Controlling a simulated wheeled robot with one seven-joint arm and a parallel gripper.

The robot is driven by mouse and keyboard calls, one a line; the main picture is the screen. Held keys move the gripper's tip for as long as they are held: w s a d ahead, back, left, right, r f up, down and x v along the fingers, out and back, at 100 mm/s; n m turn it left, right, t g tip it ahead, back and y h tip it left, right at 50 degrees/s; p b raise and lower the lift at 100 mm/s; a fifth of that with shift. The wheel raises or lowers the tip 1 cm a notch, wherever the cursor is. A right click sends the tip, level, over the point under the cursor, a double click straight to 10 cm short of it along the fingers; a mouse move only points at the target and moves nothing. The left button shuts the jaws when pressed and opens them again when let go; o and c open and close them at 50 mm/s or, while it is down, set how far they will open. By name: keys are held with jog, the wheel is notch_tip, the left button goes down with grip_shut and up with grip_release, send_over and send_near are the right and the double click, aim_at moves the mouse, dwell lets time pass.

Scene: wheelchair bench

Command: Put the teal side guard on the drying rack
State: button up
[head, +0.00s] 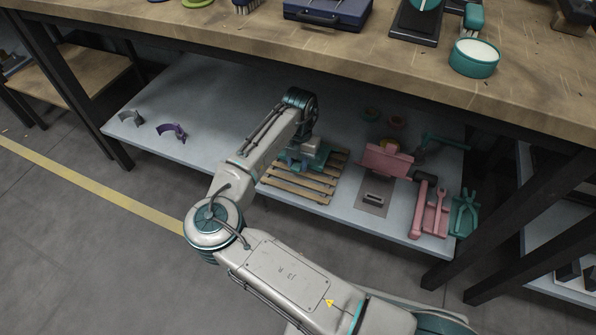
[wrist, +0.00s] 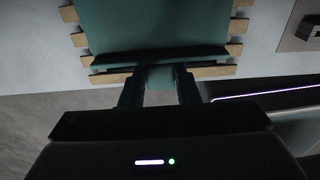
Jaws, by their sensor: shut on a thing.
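The teal side guard (wrist: 150,28) is a flat panel between the fingers of my gripper (wrist: 160,82) in the wrist view. My gripper is shut on its near edge. The drying rack (head: 300,185) is a low frame of wooden slats on the lower shelf. The guard lies over the rack, with slat ends (wrist: 237,47) showing on both sides and along the near edge. I cannot tell whether guard and slats touch. In the head view my arm hides part of the guard (head: 325,157) and the rack.
Right of the rack, a pink panel (head: 385,160) stands by a grey plate (head: 372,196). Pink tools (head: 432,212) and a teal tray (head: 464,212) lie farther right. The bench top (head: 350,62) overhangs the shelf. The shelf's left part holds two curved pieces (head: 172,131) and is otherwise clear.

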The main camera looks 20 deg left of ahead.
jog(key=shift+f+b, duration=0.65)
jog(key=shift+f, duration=1.3)
jog(key=o, duration=1)
jog(key=r+p, duration=0.2)
jog(key=r, duration=0.2)
jog(key=r+p, duration=0.3)
jog(key=r, duration=0.1)
jog(key=r+p, duration=0.2)
jog(key=r, duration=0.2)
jog(key=shift+w+r, duration=0.1)
jog(key=shift+w, duration=0.25)
jog(key=shift+d, duration=0.1)
